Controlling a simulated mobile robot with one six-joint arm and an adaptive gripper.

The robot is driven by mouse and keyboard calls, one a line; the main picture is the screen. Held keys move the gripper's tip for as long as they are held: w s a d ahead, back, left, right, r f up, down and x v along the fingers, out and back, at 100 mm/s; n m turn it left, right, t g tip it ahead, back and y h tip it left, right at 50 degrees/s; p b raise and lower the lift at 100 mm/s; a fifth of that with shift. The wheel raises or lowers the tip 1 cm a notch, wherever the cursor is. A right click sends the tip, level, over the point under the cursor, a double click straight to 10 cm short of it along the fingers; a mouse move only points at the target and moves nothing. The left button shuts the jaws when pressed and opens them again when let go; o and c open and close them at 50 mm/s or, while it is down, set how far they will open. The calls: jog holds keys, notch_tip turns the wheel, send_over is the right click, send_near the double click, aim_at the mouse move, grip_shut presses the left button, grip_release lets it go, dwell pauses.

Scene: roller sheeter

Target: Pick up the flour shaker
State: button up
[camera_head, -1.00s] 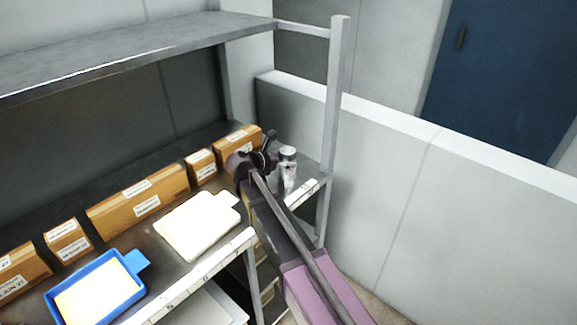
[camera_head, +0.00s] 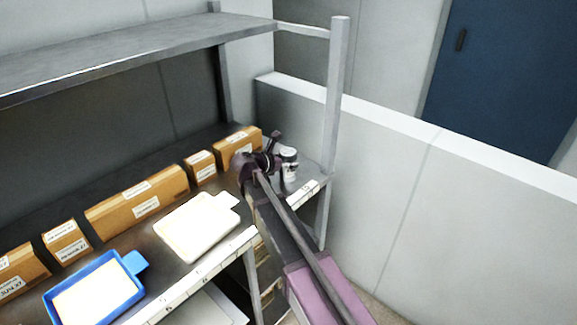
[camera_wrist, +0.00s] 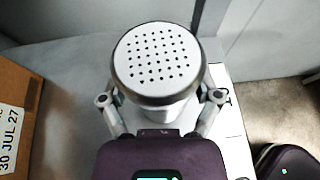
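The flour shaker (camera_head: 290,168) is a light metal can with a perforated lid. It stands upright at the right end of the shelf. In the wrist view its round lid, the shaker top (camera_wrist: 157,60), is centred just ahead of my gripper (camera_wrist: 160,100). One finger is on each side of the shaker. The finger knuckles are spread wide, and the fingertips are partly hidden beside the can, so contact is unclear. In the head view my gripper (camera_head: 272,158) is at the shaker's left side, with its fingers apart.
Labelled cardboard boxes (camera_head: 237,147) line the back of the shelf. A white tray (camera_head: 196,226) and a blue tray (camera_head: 133,262) lie to the left. A grey post (camera_head: 336,100) rises at the right, and a low white wall (camera_head: 430,190) stands beyond it.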

aim_at(287, 152)
jog(key=shift+c, duration=0.5)
notch_tip(287, 152, up, 3)
jog(key=p, duration=0.3)
jog(key=shift+r, duration=0.2)
jog(key=s+r+p, duration=0.1)
jog(key=s+p, duration=0.1)
jog(key=s, duration=1.4)
jog(key=shift+d+r, duration=0.25)
jog(key=shift+d, duration=0.05)
jog(key=shift+a, duration=0.1)
